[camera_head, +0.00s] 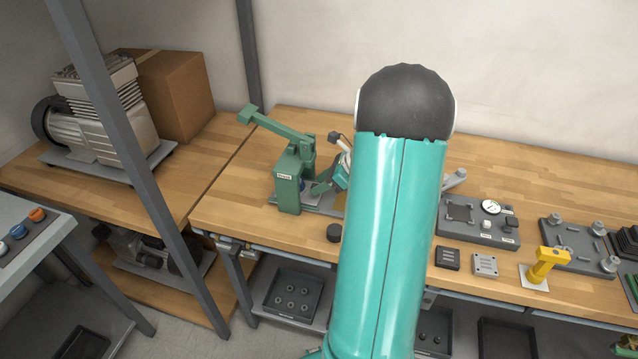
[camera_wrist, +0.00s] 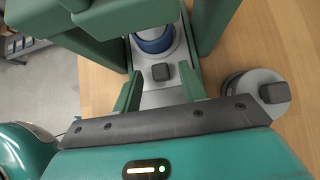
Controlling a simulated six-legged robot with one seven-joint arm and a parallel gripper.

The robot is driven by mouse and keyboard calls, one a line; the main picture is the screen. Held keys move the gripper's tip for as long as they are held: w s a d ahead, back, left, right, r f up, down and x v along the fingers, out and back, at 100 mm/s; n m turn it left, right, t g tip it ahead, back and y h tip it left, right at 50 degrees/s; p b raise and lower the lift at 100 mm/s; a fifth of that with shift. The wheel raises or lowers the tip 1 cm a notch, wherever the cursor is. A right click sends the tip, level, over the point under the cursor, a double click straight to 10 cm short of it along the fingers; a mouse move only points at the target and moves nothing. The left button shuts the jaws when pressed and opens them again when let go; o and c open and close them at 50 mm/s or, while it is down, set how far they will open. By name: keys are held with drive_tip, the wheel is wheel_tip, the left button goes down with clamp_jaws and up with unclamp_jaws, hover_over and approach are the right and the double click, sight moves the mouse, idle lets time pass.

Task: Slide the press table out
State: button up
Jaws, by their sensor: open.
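The green press (camera_head: 290,180) stands at the left end of the wooden workbench, with its lever arm raised to the upper left. In the wrist view, the press table (camera_wrist: 158,98) is a light grey slide between the green press sides (camera_wrist: 212,25). It carries a blue ring-shaped part (camera_wrist: 155,42) and a small dark square knob (camera_wrist: 161,72) near its front. My gripper (camera_wrist: 161,88) is open, with its two green fingers on either side of the slide, close to the knob. I cannot tell whether they touch it. In the head view, my arm hides most of the gripper.
A round grey piece with a dark knob (camera_wrist: 258,92) lies right of the slide in the wrist view. A gauge fixture (camera_head: 478,222) and a yellow tool (camera_head: 543,265) are farther right. A grey post (camera_head: 150,180) rises at left.

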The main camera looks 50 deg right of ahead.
drive_tip(key=shift+w+a+f, duration=0.2)
drive_tip(key=shift+w+f, duration=0.15)
drive_tip(key=shift+c, duration=0.4)
clamp_jaws()
drive_tip(key=s+d, duration=0.1)
drive_tip(key=s, duration=0.2)
drive_tip(key=s+d, duration=0.2)
drive_tip(key=s, duration=0.1)
drive_tip(key=s+d, duration=0.2)
drive_tip(key=s, duration=0.2)
drive_tip(key=shift+s+d, duration=0.1)
drive_tip(key=shift+d, duration=0.1)
drive_tip(key=shift+o, duration=0.4)
unclamp_jaws()
drive_tip(key=shift+s, duration=0.15)
drive_tip(key=shift+w, duration=0.2)
